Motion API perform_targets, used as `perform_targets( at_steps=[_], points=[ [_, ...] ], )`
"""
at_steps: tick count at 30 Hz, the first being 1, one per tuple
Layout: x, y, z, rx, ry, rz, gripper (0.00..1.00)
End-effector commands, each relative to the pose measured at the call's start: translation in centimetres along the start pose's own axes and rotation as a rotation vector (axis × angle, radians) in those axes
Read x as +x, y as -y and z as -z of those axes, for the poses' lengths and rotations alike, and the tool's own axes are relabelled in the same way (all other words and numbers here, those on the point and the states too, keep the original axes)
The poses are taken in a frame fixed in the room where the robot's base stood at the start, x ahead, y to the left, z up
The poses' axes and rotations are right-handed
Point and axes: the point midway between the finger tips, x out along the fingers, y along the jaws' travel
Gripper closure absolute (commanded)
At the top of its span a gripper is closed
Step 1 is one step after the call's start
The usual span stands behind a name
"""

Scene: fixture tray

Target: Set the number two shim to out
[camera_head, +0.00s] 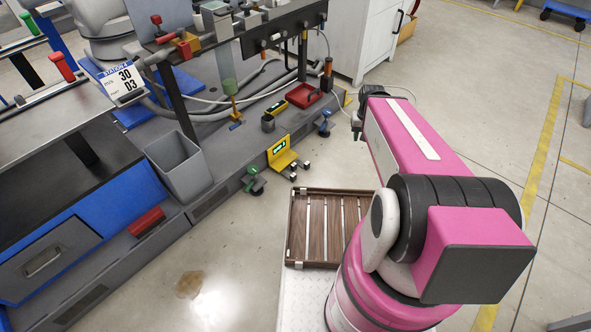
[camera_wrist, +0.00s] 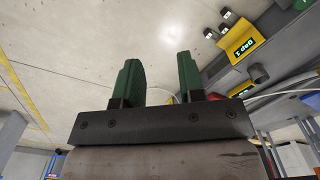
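My gripper (camera_wrist: 158,78) shows in the wrist view with its two green fingers apart and nothing between them. No shim marked number two can be made out in either view. A yellow block labelled "Gap 1" (camera_wrist: 243,40) lies to the right of my fingers in the wrist view, apart from them. A yellow block (camera_head: 281,155) with a dark label stands at the workbench's lower edge in the head view. A brown slatted tray (camera_head: 290,222) lies left of my arm, without visible contents.
A grey bin (camera_head: 180,166) and a red block (camera_head: 146,221) are on the bench's lower ledge. A red tray (camera_head: 304,95) sits farther back. A white cabinet (camera_head: 368,40) stands behind. The floor at right is open; a brownish stain (camera_head: 190,285) marks the floor in front.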

Motion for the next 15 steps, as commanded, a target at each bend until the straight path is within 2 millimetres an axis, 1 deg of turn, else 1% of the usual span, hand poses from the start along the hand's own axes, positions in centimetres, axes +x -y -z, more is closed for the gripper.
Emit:
perform_targets(
  at_steps=[2,4,5,7,8,9,11,12,14,15],
  points=[
    [0.3,0.1,0.5,0.004,0.0,0.0,0.64],
    [1.2,0.6,1.8,0.017,0.001,0.0,0.64],
    [1.9,1.0,2.7,0.029,0.002,0.0,0.64],
    [4.0,2.1,5.5,0.064,0.004,0.0,0.64],
    [5.1,2.8,6.9,0.083,0.003,0.0,0.64],
    [6.9,3.8,8.8,0.113,0.005,0.0,0.64],
    [9.7,5.6,11.7,0.162,0.005,0.0,0.64],
    [11.7,6.8,13.5,0.195,0.006,-0.001,0.64],
    [14.6,8.8,16.0,0.245,0.006,-0.001,0.64],
    [16.7,10.1,17.6,0.277,0.007,-0.001,0.64]
  ],
)
